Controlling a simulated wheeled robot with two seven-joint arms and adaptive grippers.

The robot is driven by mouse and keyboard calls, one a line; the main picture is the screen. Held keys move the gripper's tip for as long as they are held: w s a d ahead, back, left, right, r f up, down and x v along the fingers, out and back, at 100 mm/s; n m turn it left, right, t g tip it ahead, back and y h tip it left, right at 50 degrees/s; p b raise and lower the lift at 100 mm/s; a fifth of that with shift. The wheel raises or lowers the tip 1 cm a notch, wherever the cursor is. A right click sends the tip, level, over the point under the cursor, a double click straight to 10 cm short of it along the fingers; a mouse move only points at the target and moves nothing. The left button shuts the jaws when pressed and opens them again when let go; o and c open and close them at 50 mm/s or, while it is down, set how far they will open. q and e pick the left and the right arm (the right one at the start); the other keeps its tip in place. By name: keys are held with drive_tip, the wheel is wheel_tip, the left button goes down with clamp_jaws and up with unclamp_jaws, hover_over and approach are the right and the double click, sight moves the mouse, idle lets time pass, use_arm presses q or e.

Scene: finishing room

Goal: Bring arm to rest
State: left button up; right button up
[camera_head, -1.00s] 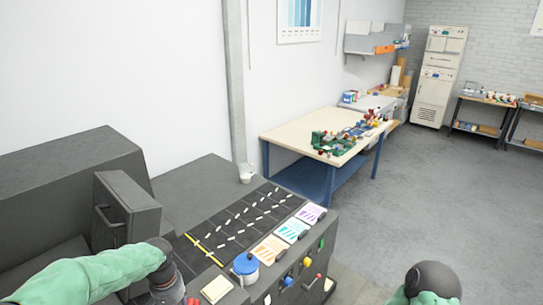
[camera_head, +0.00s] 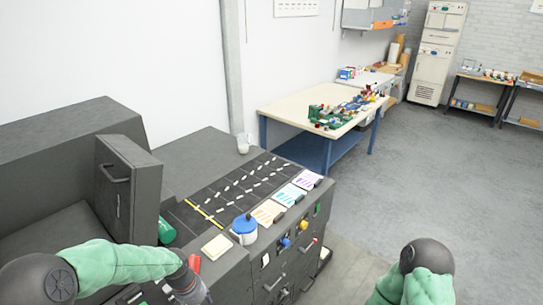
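My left arm (camera_head: 115,265), in a green sleeve, comes in from the lower left. It reaches in front of the dark grey machine (camera_head: 60,130). My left gripper (camera_head: 190,286) is dark and low in the view, by the near edge of the machine's top. Its fingers are not clear, so I cannot tell if it is open or holds anything. A small red piece (camera_head: 194,263) shows beside it. My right arm (camera_head: 425,275) shows only as a green sleeve and dark joint at the bottom right. My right gripper is out of view.
A workbench (camera_head: 285,108) stands beyond. Floor (camera_head: 410,170) at right is clear.

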wheel_tip(320, 180, down, 14)
drive_tip(key=b, duration=1.3)
drive_tip(key=shift+w+f, duration=0.15)
drive_tip(key=o, duration=0.7)
drive_tip(key=shift+f, duration=0.1)
use_arm(q)
drive_tip(key=s+d+f, duration=0.3)
drive_tip(key=s+f, duration=0.2)
drive_tip(key=f, duration=0.5)
drive_tip(key=s+d+f+n+h, duration=0.1)
drive_tip(key=s+d+f, duration=0.3)
drive_tip(key=f, duration=0.7)
drive_tip(key=s+d+f+n+h, duration=0.1)
drive_tip(key=s+d+f, duration=0.3)
drive_tip(key=f, duration=0.7)
drive_tip(key=s, duration=0.2)
drive_tip(key=shift+s, duration=0.4)
